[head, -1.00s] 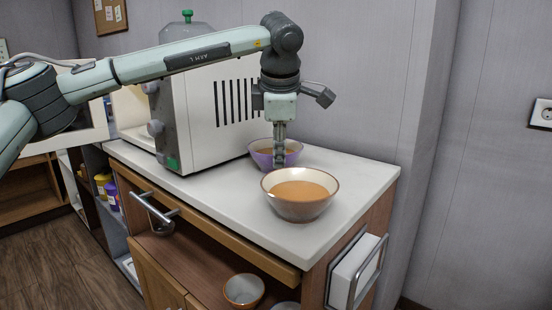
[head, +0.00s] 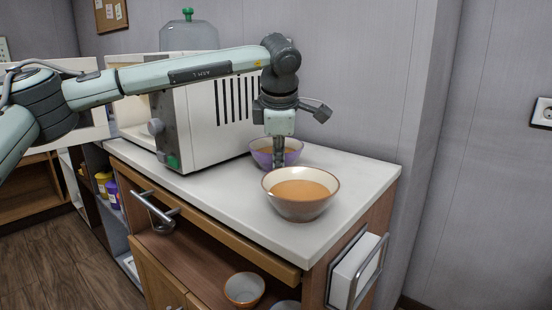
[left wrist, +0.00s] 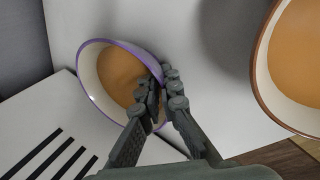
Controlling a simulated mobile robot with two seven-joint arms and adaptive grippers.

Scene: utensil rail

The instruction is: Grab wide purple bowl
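The wide purple bowl (head: 290,155) stands upright on the white counter, behind the orange-filled bowl. It is purple outside and holds something orange-brown. It also shows in the left wrist view (left wrist: 91,85), with a white inside and purple rim. My left gripper (head: 278,163) points down at the bowl's near side, partly hiding it. In the left wrist view its fingers (left wrist: 163,88) come close together across the rim, one inside the bowl and one outside. They look shut on the bowl's wall. My right gripper is not in view.
A brown-rimmed bowl (head: 302,208) of orange content stands just in front, close to the gripper. A white microwave-like appliance (head: 205,125) stands left of the purple bowl. The wall is behind. The counter's front left (head: 215,195) is clear.

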